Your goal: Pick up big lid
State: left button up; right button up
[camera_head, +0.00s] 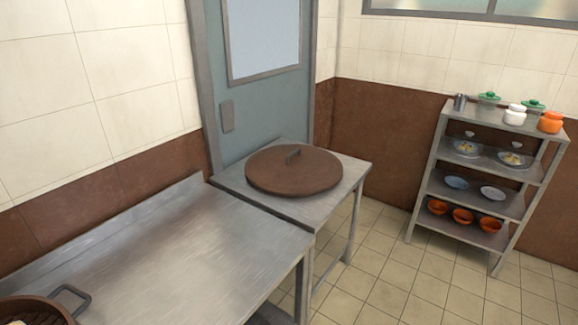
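Neither of my grippers shows in this view, and nothing touches the lid.
A long steel counter (175,265) runs along the left wall. A brown round vessel with a dark handle (72,300) is cut off at the bottom left. A metal shelf (485,180) with bowls, plates and jars stands right. Tiled floor (400,275) lies open between them.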

aim_at(291, 171)
jog(key=u, duration=2.2)
jog(key=z, duration=2.2)
jog(key=u, duration=0.4)
jog(key=i+l+u, duration=0.15)
jog(key=u, duration=0.2)
jog(key=i+l+u, duration=0.1)
jog(key=l+u, duration=0.6)
jog(key=i+l, duration=0.05)
